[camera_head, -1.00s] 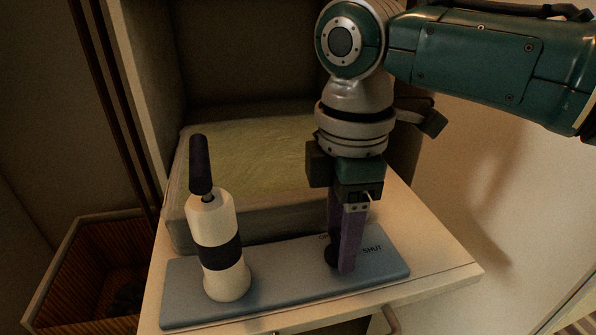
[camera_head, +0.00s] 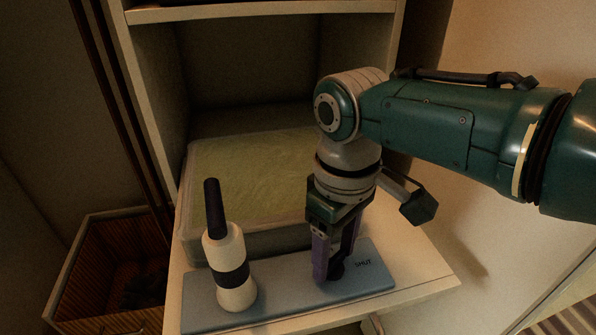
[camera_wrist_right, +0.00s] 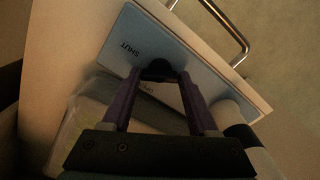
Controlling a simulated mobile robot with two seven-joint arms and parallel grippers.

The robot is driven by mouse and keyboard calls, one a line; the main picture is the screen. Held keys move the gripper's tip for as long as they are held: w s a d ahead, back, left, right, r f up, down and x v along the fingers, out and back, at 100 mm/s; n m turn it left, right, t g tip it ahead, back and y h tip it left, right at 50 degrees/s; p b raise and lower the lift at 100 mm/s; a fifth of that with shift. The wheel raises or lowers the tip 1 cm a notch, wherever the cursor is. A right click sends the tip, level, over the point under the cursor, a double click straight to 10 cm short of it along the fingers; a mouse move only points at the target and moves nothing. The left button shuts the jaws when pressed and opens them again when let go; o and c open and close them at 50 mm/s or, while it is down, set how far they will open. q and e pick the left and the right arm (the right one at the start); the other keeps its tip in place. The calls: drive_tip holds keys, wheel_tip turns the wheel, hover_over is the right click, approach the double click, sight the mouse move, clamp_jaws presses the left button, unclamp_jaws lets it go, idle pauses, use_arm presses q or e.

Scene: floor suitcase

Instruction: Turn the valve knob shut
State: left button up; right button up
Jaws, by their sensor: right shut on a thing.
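The dark valve knob (camera_head: 337,270) stands on a blue-grey plate (camera_head: 290,292) marked SHUT near its right end. My right gripper (camera_head: 333,274) points down at the knob, with its purple fingers on either side of it. In the right wrist view the dark knob (camera_wrist_right: 158,69) sits between the fingertips of the gripper (camera_wrist_right: 157,78), which is shut on it. The SHUT lettering lies to the left there, and a second label is partly hidden by a finger. My left gripper is not in view.
A white cylinder with a black band (camera_head: 232,272) and a dark upright handle stands on the plate's left part. A clear-sided box with a yellow-green top (camera_head: 250,160) sits behind. A wooden bin (camera_head: 105,265) is at lower left. A metal handle (camera_wrist_right: 238,40) projects from the front edge.

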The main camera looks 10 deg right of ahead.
sight(334, 258)
drive_tip(key=m, duration=0.3)
drive_tip(key=shift+m+p, duration=0.3)
drive_tip(key=shift+p, duration=0.05)
drive_tip(key=shift+m, duration=1.3)
drive_tip(key=o, duration=1.1)
drive_tip(key=shift+r+p, duration=0.1)
drive_tip(key=shift+p, duration=0.2)
wheel_tip(334, 258, up, 10)
drive_tip(key=p, duration=0.7)
